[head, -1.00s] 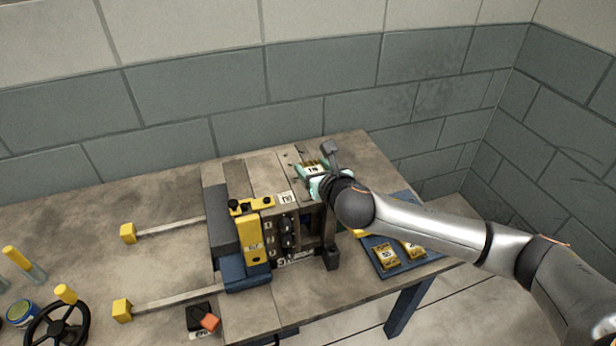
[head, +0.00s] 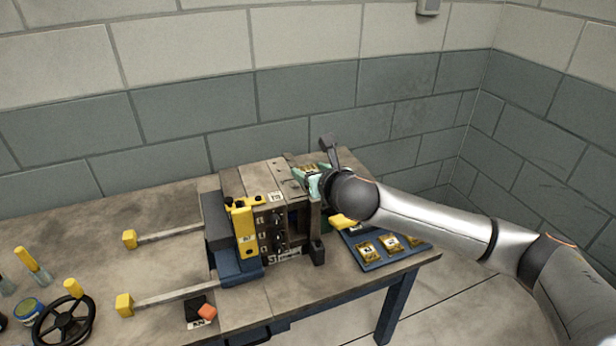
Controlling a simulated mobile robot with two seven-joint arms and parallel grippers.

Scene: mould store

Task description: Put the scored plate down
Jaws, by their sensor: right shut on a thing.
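My right gripper (head: 313,180) has teal fingers and is over the far right top of the mould block (head: 270,217) on the bench. It is shut on a small piece, mostly hidden by the fingers and wrist. A bit of yellow with a white label (head: 311,169) shows at the fingers. It may be the scored plate, but I cannot make out any scoring. I cannot tell whether the piece touches the block. My left gripper is out of view.
A blue tray (head: 372,266) with several yellow labelled plates (head: 366,250) lies at the bench's right end. Two rails with yellow end blocks (head: 129,239) run left from the mould. A black handwheel (head: 62,323) is at front left. Bare bench (head: 75,235) lies at left.

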